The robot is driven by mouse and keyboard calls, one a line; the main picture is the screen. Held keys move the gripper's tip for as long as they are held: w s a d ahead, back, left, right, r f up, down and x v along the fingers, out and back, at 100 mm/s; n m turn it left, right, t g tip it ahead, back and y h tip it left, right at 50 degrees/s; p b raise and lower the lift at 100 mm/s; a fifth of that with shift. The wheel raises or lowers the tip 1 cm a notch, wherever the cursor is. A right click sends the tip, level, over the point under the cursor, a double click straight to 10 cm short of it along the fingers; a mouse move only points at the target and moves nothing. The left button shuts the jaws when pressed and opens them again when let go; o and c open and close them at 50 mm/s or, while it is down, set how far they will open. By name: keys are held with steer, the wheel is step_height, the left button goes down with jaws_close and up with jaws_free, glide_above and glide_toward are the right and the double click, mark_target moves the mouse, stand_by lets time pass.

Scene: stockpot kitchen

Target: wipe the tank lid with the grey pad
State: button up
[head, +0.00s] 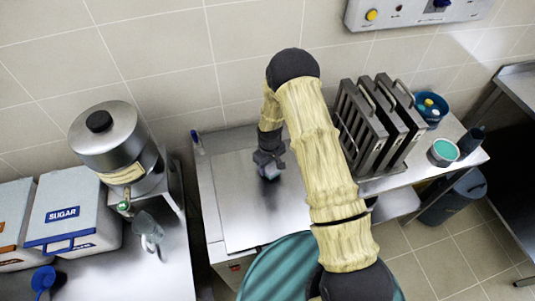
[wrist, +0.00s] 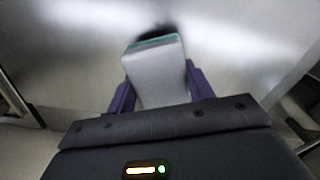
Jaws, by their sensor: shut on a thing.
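The tank lid (head: 238,206) is a flat, shiny metal panel on top of the counter unit in the middle of the head view. It also fills the upper part of the wrist view (wrist: 80,60). My gripper (head: 268,165) is low over the back right part of the lid. In the wrist view its two purple fingers (wrist: 158,90) are shut on the grey pad (wrist: 155,75), a light grey block with a thin teal edge at its far end. The pad is at or just above the lid; I cannot tell if it touches.
Dark metal racks (head: 358,130) stand right of the lid. A blue tub (head: 431,110) and a teal-topped pot (head: 443,152) are farther right. A metal urn (head: 118,150) and a sugar bin (head: 70,212) stand left. A small bottle (head: 197,141) stands at the lid's back left.

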steer(key=shift+s+r+p, duration=0.2)
steer(key=shift+r, duration=0.3)
steer(key=shift+s+r+p, duration=0.15)
steer(key=shift+r+p, duration=0.05)
steer(key=shift+r, duration=0.3)
step_height(320, 180, up, 2)
steer(key=shift+w+r+p, duration=0.1)
steer(key=shift+w+p, duration=0.05)
steer(key=shift+p, duration=0.45)
steer(key=shift+r+p, duration=0.5)
steer(key=shift+r, duration=0.45)
steer(key=shift+f, duration=0.1)
